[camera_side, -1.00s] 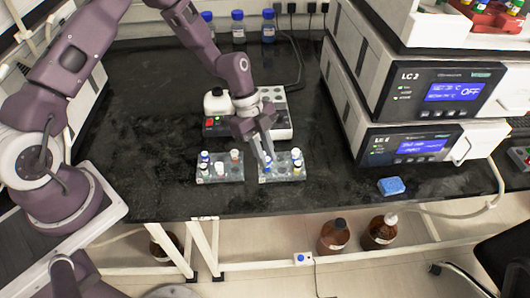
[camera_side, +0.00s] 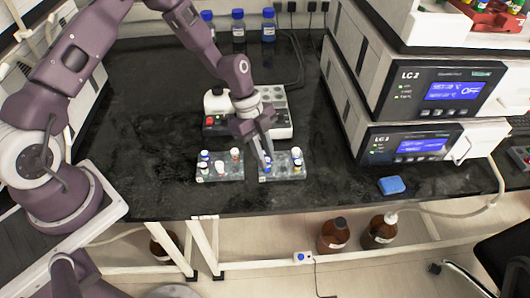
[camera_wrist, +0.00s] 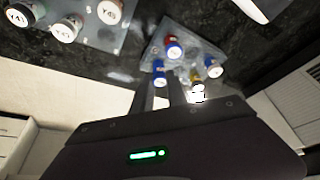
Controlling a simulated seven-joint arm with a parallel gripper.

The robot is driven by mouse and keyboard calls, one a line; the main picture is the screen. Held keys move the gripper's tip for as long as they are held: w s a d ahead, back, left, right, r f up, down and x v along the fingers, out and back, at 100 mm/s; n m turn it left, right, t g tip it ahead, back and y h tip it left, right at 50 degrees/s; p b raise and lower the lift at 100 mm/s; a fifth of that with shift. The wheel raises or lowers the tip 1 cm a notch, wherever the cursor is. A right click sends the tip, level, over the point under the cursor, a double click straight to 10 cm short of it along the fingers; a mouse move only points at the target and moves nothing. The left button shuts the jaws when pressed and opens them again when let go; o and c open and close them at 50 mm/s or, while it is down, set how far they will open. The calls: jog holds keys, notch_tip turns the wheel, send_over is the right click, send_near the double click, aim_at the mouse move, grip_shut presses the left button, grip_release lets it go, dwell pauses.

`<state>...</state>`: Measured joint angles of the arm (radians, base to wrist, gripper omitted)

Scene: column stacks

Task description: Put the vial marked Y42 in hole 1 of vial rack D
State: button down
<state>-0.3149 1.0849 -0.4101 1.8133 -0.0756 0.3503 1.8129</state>
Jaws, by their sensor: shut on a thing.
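My gripper (camera_side: 266,161) points down at the right-hand vial rack (camera_side: 283,177) and is shut on a blue-capped vial (camera_wrist: 160,79). The vial is at that rack; I cannot tell whether it is still seated in a hole. In the wrist view, several other vials with red, blue, yellow and white caps stand in the same rack (camera_wrist: 184,27). A second vial rack (camera_side: 231,177) stands to the left with several vials, including a white-capped vial (camera_wrist: 66,28). The marking of the held vial, the rack letters and the hole numbers cannot be read.
Stacked LC instruments (camera_side: 415,143) stand at the right. A blue sponge (camera_side: 391,185) lies near the front edge. The dark bench is clear left of the racks.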

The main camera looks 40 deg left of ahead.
jog(key=shift+f, duration=0.3)
dwell(0.4)
jog(key=shift+f, duration=0.35)
jog(key=c, duration=1.2)
grip_release()
jog(key=shift+c, duration=0.2)
jog(key=shift+o, duration=0.3)
jog(key=shift+o, duration=1.3)
jog(key=shift+r, duration=3)
